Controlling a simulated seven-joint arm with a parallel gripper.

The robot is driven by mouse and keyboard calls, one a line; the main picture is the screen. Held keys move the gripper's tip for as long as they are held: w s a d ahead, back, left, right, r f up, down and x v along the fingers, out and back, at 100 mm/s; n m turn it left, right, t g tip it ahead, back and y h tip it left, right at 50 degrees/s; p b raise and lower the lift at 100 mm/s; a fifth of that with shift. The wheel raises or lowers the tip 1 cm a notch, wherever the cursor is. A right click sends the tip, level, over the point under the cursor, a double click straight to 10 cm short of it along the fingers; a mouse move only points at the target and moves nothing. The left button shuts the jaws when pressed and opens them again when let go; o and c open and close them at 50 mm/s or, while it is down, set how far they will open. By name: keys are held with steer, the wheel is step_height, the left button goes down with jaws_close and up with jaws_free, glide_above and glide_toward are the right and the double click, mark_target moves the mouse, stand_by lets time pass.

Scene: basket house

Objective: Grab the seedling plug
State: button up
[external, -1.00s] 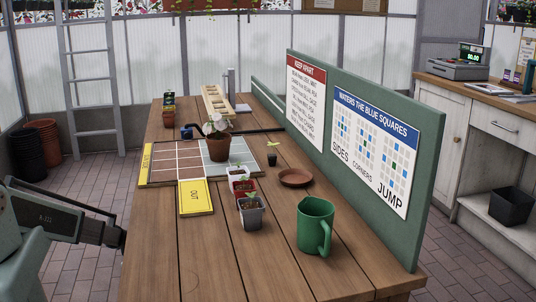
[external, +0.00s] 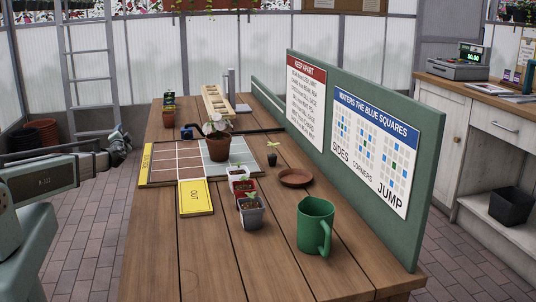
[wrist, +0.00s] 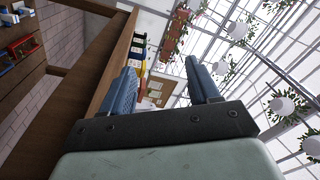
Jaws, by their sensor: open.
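A small black plug with a green seedling (external: 272,156) stands upright on the table, right of the grid board and behind the brown saucer. Other seedlings stand in a white pot (external: 238,173), a red pot (external: 243,188) and a grey pot (external: 251,213) near the board's right side. My gripper (external: 121,140) is off the table's left edge, raised to about table height or above, well away from all the seedlings. Its two blue fingers are apart and empty in the wrist view (wrist: 160,85). No seedling can be made out in the wrist view.
The grid board (external: 165,175) with a yellow OUT panel (external: 196,197) lies on the wooden table. A terracotta pot with a plant (external: 218,148) stands on it. A green mug (external: 315,226) and brown saucer (external: 295,178) are to the right. A green sign panel (external: 424,190) borders the right edge.

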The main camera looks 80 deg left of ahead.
steer(key=w+a+r+n+y, duration=0.1)
steer(key=w+r, duration=0.3)
steer(key=r, duration=0.7)
steer(key=w+d+m+t+h, duration=0.35)
steer(key=w+m+t, duration=0.2)
steer(key=w, duration=1.05)
steer(key=w+d+m+t+h, duration=0.2)
steer(key=w+m+t+h, duration=0.4)
steer(key=w, duration=0.9)
steer(key=r+m+g+h, duration=0.1)
steer(key=m+g+h, duration=1.05)
steer(key=m, duration=0.25)
glide_above(272, 154)
steer(key=y, duration=0.1)
steer(key=shift+g, duration=0.3)
steer(key=f, duration=1.2)
steer(key=shift+d+f, duration=0.2)
steer(key=shift+f, duration=0.2)
